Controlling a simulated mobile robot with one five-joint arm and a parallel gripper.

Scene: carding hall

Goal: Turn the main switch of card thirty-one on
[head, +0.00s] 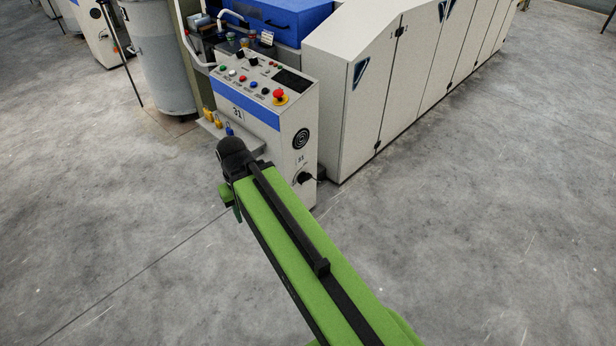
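The control cabinet of card thirty-one (262,137) stands upper left of the picture's middle, with "31" on its front and again on its right side. A black rotary switch (305,178) sits low on that right side, under the small "31" label. Its pointer position is too small to read. My green arm reaches up from the lower right and ends at a dark joint in front of the cabinet, left of the switch.
The cabinet's sloped top carries several buttons, a dark display (291,79) and a red emergency stop (279,96). A long cream machine housing (352,105) stands behind to the right. A grey can (165,65) stands at the left. The concrete floor is clear in front and right.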

